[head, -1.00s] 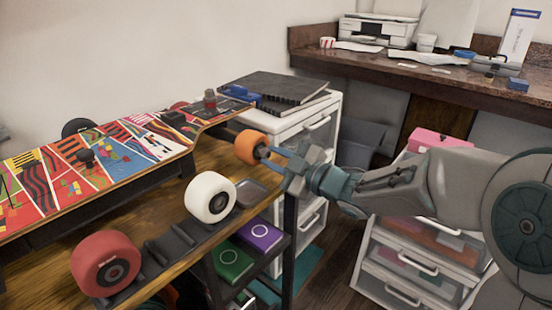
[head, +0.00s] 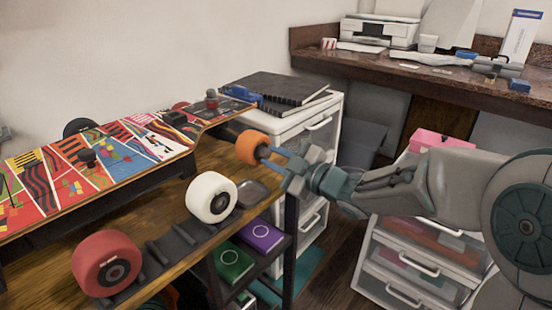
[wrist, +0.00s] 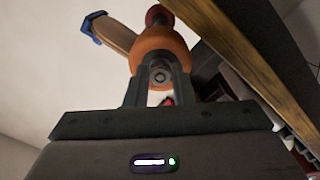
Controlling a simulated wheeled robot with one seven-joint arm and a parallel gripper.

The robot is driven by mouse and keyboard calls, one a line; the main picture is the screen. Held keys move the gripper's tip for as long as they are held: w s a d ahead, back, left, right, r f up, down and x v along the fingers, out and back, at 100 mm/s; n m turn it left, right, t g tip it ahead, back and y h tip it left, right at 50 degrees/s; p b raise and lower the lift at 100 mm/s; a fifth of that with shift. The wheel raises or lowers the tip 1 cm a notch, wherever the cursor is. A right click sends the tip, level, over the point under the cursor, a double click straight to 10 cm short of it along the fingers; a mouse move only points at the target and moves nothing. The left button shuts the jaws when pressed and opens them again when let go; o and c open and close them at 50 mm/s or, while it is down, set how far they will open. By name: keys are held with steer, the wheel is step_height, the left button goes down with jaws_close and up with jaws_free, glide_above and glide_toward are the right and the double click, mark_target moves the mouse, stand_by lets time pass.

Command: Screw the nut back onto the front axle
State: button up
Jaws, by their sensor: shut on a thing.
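The skateboard (head: 95,165) with its colourful deck lies on the wooden workbench. An orange wheel (head: 248,146) sits at the board's near right end, and it also shows in the wrist view (wrist: 152,42). My gripper (head: 272,157) reaches in from the right at the wheel's outer face. In the wrist view my gripper's fingers (wrist: 158,82) are shut at the wheel's hub, around a small metal nut (wrist: 159,76) at the axle end. How far the nut sits on the axle cannot be told.
A white wheel (head: 211,197) and a red wheel (head: 106,263) stand in a dark rack (head: 171,245) along the bench's front edge. A small grey dish (head: 252,192) lies near the bench corner. White drawers (head: 296,124) with black books stand behind.

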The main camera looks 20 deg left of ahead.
steer(key=shift+r+m+p, duration=0.15)
steer(key=shift+m+p, duration=0.45)
steer(key=shift+p, duration=0.4)
steer(key=m+p, duration=0.3)
steer(key=shift+p, duration=0.35)
steer(key=shift+s+f+m+p, duration=0.1)
steer(key=shift+f+m+p, duration=0.15)
steer(key=shift+m+p, duration=0.5)
